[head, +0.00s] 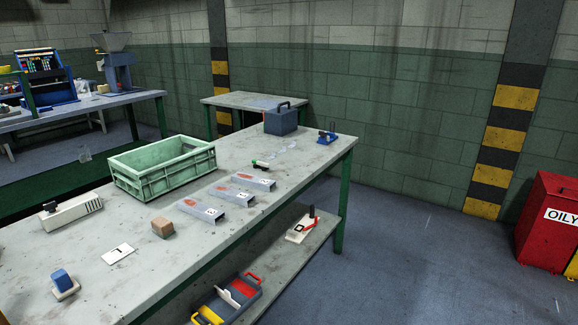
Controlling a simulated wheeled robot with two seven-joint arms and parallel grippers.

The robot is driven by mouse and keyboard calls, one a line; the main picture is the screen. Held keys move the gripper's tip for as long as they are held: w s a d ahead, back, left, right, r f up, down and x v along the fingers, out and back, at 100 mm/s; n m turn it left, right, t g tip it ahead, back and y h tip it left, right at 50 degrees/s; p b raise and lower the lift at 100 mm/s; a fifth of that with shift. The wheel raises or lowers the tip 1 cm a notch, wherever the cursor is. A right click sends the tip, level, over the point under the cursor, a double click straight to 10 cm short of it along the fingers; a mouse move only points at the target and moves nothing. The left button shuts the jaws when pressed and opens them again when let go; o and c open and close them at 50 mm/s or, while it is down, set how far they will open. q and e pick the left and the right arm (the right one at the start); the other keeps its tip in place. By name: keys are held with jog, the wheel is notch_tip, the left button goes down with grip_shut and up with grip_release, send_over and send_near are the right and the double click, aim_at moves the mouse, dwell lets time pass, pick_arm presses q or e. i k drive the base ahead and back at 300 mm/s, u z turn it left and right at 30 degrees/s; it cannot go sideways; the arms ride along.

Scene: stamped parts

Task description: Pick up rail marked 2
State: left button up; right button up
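Three grey metal rails lie flat in a row on the workbench (165,285), in front of the green crate. The label marks are too small to read, so I cannot tell which rail is marked 2. Neither of my grippers is in view.
A green crate (160,188) stands behind the rails. A brown block (162,227), a white card (118,254), a blue-topped stamp (64,283) and a white device (72,214) are to the left. A blue-grey box (281,121) and blue tool (327,136) stand at the far end.

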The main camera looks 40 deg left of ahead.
aim_at(244, 179)
jog(key=i, duration=2.1)
jog(key=u, duration=1.55)
